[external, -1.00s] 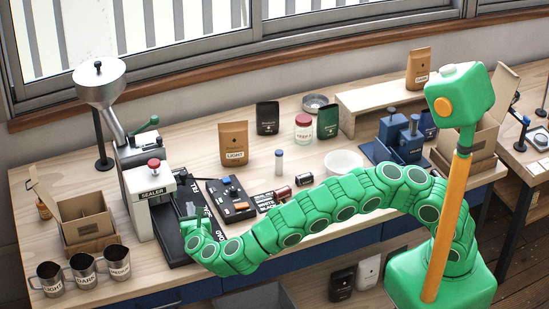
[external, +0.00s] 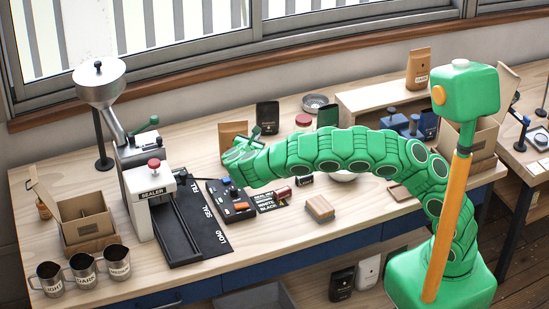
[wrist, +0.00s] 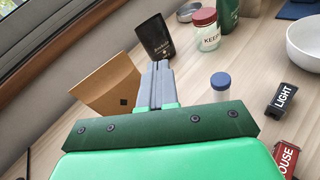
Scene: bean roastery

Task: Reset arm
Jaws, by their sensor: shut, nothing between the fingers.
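My gripper (external: 256,134) is raised over the middle of the bench, in front of the tan pouch (external: 232,132), and hides much of it. In the wrist view my gripper's grey fingers (wrist: 157,82) are shut together with nothing between them. The tan pouch (wrist: 108,86) shows to the left of the fingers, with a black pouch (wrist: 155,38) beyond them. My green arm reaches left across the bench, bent over in an arch.
The sealer (external: 150,195) with its black tray stands left, beside a control box (external: 232,200). A blue-capped vial (wrist: 220,84), red-lidded jar (wrist: 206,30) and white bowl (wrist: 303,42) stand right of the fingers. A wooden block (external: 320,208) lies at the bench front.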

